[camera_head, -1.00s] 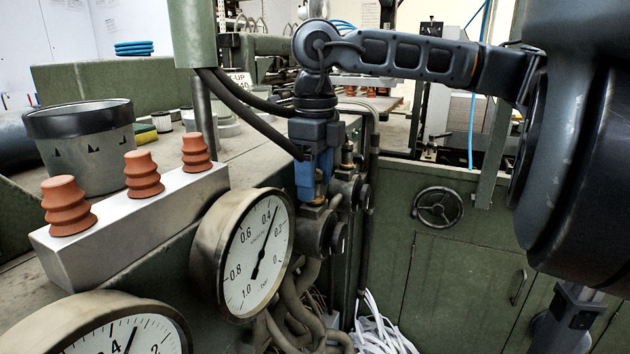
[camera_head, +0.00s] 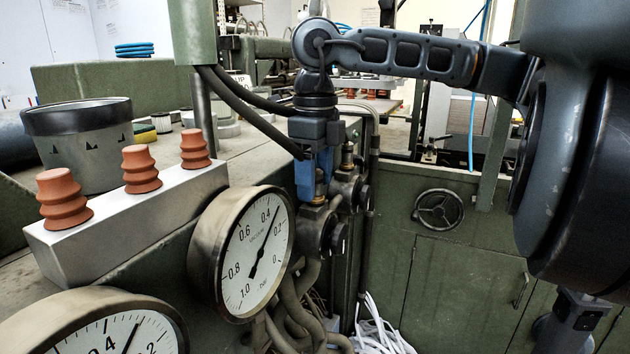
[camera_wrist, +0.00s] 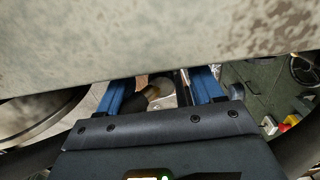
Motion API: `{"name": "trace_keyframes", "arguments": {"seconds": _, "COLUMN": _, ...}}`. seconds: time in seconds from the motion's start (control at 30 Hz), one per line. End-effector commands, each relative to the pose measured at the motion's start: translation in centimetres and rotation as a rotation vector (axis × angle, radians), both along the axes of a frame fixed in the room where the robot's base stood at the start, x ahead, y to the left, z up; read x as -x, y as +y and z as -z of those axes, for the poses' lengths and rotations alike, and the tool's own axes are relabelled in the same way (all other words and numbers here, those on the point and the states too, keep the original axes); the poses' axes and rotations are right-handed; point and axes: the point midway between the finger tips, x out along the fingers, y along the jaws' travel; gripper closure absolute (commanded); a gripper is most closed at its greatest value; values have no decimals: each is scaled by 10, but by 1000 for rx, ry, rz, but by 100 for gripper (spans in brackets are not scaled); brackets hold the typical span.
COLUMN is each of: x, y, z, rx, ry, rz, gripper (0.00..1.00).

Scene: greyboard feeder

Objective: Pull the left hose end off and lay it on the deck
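My gripper (camera_head: 315,180) points down over the valve block, its blue fingers around or beside the left brass fitting (camera_head: 319,190). In the wrist view the blue fingers stand wide apart, with a dark hose end (camera_wrist: 141,101) and a brass piece between them, nearer the left finger. I see no clear grip on it. In the head view the lower black hose (camera_head: 250,122) runs from the green post to the gripper's left side; its end is hidden there. A second black hose (camera_head: 262,102) passes behind the gripper. A right brass fitting (camera_head: 347,160) stands close by.
The deck (camera_head: 232,147) lies left of the gripper. A pale block (camera_head: 150,210) with orange suction cups and a dark pot (camera_head: 80,150) stand on it. Round gauges (camera_head: 258,255) are in front. A green post (camera_head: 195,35) hangs close left.

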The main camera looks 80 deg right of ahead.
Motion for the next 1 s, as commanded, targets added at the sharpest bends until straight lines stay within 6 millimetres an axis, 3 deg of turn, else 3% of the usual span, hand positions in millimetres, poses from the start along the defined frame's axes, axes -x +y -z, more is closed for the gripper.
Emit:
{"name": "trace_keyframes", "arguments": {"seconds": 0.07, "x": 0, "y": 0, "z": 0, "rx": 0, "ry": 0, "rz": 0, "gripper": 42}}
{"name": "trace_keyframes", "arguments": {"seconds": 0.67, "x": 0, "y": 0, "z": 0, "rx": 0, "ry": 0, "rz": 0, "gripper": 99}}
{"name": "trace_keyframes", "arguments": {"seconds": 1.0, "x": 0, "y": 0, "z": -2, "rx": 0, "ry": 0, "rz": 0, "gripper": 100}}
